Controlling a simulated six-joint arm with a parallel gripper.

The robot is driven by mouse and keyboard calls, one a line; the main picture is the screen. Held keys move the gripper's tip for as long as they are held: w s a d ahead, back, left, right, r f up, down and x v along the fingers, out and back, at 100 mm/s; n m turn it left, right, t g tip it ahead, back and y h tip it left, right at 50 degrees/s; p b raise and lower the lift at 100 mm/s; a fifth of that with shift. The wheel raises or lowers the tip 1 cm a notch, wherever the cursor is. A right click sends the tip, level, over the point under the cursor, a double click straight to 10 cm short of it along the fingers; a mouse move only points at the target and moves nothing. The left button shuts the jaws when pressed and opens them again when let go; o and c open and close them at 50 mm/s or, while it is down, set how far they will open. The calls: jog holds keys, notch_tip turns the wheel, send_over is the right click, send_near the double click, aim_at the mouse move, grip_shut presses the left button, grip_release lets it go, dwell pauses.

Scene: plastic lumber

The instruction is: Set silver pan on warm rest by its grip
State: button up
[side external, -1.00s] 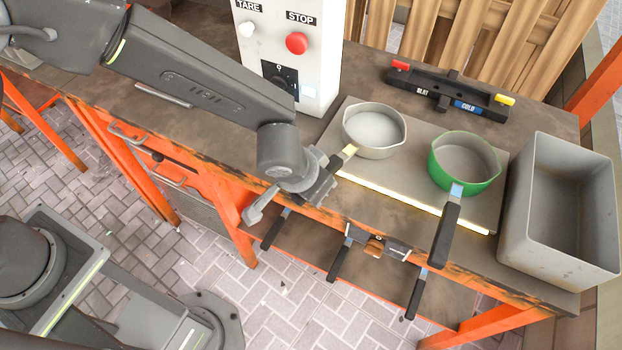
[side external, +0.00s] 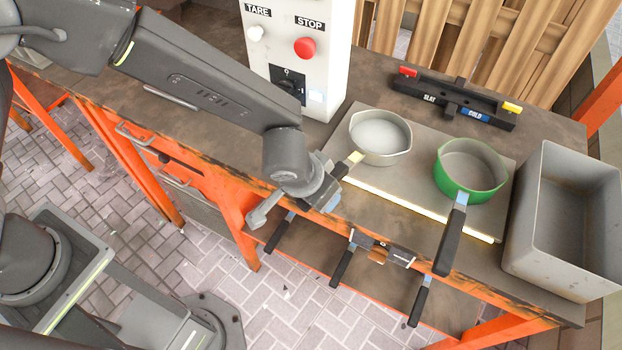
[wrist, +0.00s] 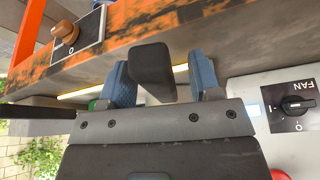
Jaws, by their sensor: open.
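The silver pan (side external: 380,138) sits upright on a flat grey plate (side external: 410,205) with a glowing front edge. Its handle has a yellow band (side external: 355,158) and points toward my gripper (side external: 333,190), which hides the grip in the side view. In the wrist view my gripper (wrist: 163,80) is open, with a blue-padded finger on each side of a dark grip (wrist: 152,62). Contact cannot be told. A green pan (side external: 470,168) with a blue band and black grip sits on the plate's right. I cannot tell which surface is the warm rest.
A black bar (side external: 455,103) with red and yellow ends stands behind the plate. A deep grey bin (side external: 570,170) is at the right. A control box (side external: 297,60) stands at the back left. Black handles (side external: 342,267) hang below the bench's front edge.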

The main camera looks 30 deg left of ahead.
jog(key=v, duration=1.4)
jog(key=a+r+n, duration=0.1)
jog(key=a+r, duration=0.3)
jog(key=a, duration=0.4)
jog(key=a+r+n, duration=0.1)
jog(key=a+r, duration=0.3)
jog(key=a, duration=0.3)
jog(key=s+a+r+n+t+y, duration=0.1)
jog(key=s+a, duration=0.9)
jog(key=a, duration=0.2)
jog(key=shift+r, duration=0.3)
jog(key=shift+s, duration=0.1)
